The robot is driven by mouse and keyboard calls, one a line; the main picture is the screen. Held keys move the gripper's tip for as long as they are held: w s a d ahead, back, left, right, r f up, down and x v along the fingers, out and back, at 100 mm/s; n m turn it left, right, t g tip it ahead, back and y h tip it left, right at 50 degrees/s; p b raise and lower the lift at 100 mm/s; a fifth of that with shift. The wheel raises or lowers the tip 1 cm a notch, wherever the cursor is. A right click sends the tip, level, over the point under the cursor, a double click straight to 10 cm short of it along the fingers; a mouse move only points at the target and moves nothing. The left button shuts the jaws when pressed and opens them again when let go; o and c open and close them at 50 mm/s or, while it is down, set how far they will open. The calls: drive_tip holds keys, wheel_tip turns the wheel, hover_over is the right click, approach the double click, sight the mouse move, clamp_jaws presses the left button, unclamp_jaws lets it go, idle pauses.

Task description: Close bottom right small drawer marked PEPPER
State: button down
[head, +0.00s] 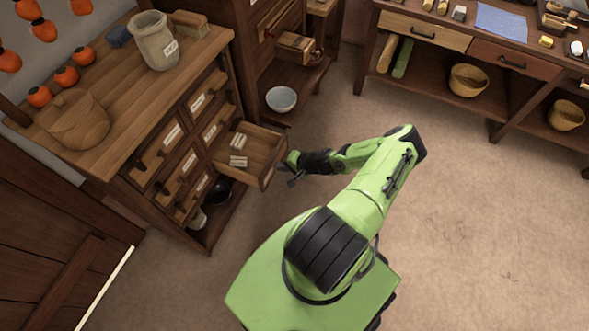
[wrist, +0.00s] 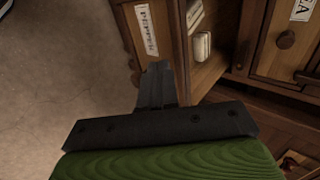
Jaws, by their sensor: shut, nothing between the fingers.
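The small drawer marked PEPPER (head: 258,143) stands pulled out from the right side of the wooden cabinet's front in the head view. Two pale bundles (head: 238,161) lie inside it. In the wrist view its front carries the PEPPER label (wrist: 147,30), and a pale bundle (wrist: 203,46) shows inside. My gripper (head: 292,181) is just outside the drawer's front in the head view. In the wrist view my gripper (wrist: 156,68) has its fingers shut and empty, close to the drawer front below the label. I cannot tell whether they touch it.
The cabinet top (head: 120,90) holds a jar (head: 155,42) and a lidded wooden pot (head: 75,120). A second cabinet with a partly open drawer (head: 295,42) and a white bowl (head: 281,99) stands beyond. A shelved table (head: 490,45) is at the upper right. The floor (head: 470,190) at right is clear.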

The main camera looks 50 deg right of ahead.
drive_tip(key=shift+w+a, duration=0.2)
drive_tip(key=shift+w, duration=0.35)
drive_tip(key=w+a+b, duration=0.1)
drive_tip(key=w+a, duration=0.1)
drive_tip(key=w, duration=0.3)
drive_tip(key=w+a+b, duration=0.1)
drive_tip(key=w+a, duration=0.1)
drive_tip(key=w, duration=0.4)
drive_tip(key=w+a+b, duration=0.1)
drive_tip(key=w+a, duration=0.1)
drive_tip(key=w, duration=0.3)
drive_tip(key=shift+w+b, duration=0.15)
drive_tip(key=shift+b, duration=0.25)
drive_tip(key=shift+d, duration=0.1)
